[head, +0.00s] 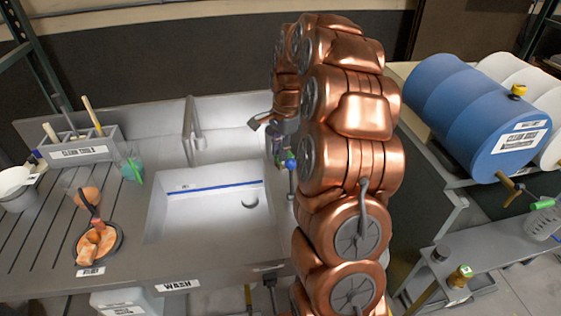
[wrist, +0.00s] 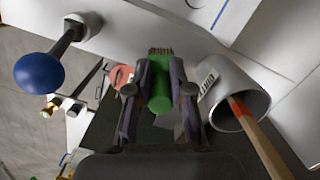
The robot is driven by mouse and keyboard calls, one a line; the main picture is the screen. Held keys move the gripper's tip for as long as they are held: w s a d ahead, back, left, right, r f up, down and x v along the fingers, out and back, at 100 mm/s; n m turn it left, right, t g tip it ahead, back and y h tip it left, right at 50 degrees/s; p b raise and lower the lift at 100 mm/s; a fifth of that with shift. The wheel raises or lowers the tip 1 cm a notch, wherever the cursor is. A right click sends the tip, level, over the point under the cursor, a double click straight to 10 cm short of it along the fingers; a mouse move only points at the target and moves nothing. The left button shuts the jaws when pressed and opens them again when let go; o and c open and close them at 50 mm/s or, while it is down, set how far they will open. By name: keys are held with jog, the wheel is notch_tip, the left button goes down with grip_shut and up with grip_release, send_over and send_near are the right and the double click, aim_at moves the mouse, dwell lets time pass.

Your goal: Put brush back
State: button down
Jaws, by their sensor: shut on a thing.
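My gripper (wrist: 158,95) is shut on a green-handled brush (wrist: 160,98) in the wrist view. Brown bristles show past the fingertips. In the head view my gripper (head: 281,150) hangs over the right side of the sink, partly hidden by my copper arm, with a bit of green at its end. A grey holder labelled "CLEAN TOOLS" (head: 82,150) stands left of the sink with upright handles in it. A clear cup (head: 130,166) with a green item stands beside it. The wrist view shows a grey cylinder (wrist: 222,113) with a wooden stick, right of the brush.
A blue-knobbed lever (wrist: 40,73) is left of my gripper in the wrist view. The sink basin (head: 170,215) is labelled "WASH". A pan (head: 117,238) with orange contents sits left of it. The grooved drainboard (head: 45,240) has free room.

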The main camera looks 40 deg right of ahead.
aim_at(280, 163)
jog(key=shift+f+p, duration=0.75)
jog(key=shift+f, duration=1.75)
jog(key=shift+f, duration=0.15)
jog(key=c, duration=1)
grip_release()
jog(key=r+b, duration=0.1)
jog(key=r, duration=0.2)
jog(key=d+r+b, duration=0.1)
jog(key=r, duration=0.3)
jog(key=r+b, duration=0.2)
jog(key=r, duration=0.2)
jog(key=shift+d+r, duration=0.1)
jog(key=shift+d, duration=0.1)
jog(key=shift+s+r, duration=0.1)
jog(key=shift+r, duration=0.45)
